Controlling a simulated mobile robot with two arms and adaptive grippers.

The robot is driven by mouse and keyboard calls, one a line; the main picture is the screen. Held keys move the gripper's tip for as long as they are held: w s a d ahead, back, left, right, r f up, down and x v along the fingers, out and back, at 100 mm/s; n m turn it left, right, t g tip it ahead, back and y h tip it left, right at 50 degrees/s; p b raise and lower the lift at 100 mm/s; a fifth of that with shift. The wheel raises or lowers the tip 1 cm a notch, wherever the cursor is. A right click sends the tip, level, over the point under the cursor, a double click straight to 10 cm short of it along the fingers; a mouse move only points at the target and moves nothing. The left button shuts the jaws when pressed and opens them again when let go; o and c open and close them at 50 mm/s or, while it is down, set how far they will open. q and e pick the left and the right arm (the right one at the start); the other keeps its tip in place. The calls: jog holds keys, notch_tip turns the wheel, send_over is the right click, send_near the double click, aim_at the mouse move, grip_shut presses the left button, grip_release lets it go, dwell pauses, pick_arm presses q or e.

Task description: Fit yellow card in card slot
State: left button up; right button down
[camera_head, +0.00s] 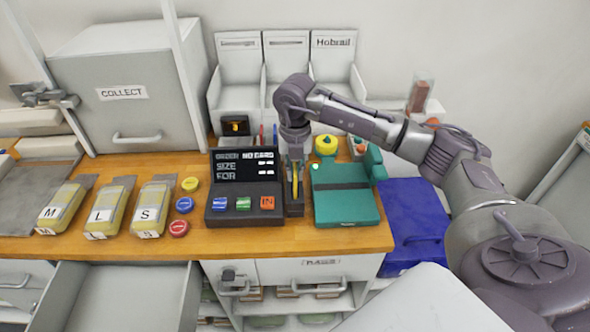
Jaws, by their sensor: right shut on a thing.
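My right gripper (295,158) points straight down behind the dark terminal's right side and is shut on the yellow card (295,181). The card is upright and seen edge-on as a thin yellow strip. It is at the narrow dark card slot block (294,208), between the terminal (243,186) and a teal device. I cannot tell whether the card's lower edge is inside the slot. The terminal's screen appears to read "NO CARD", with dashes beside SIZE and FOR. My left gripper is out of view.
The teal device (345,198) stands close to the right of the slot. A yellow-topped object (326,145) is behind it. Round coloured tokens (184,205) and packs marked M, L and S (152,209) lie left. An open drawer (120,295) juts out in front.

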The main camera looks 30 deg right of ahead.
jog(key=shift+f+b, duration=0.45)
jog(key=shift+f, duration=0.2)
dwell(0.4)
jog(key=c, duration=1.2)
grip_release()
jog(key=shift+r+p, duration=2.95)
jog(key=shift+r, duration=1.6)
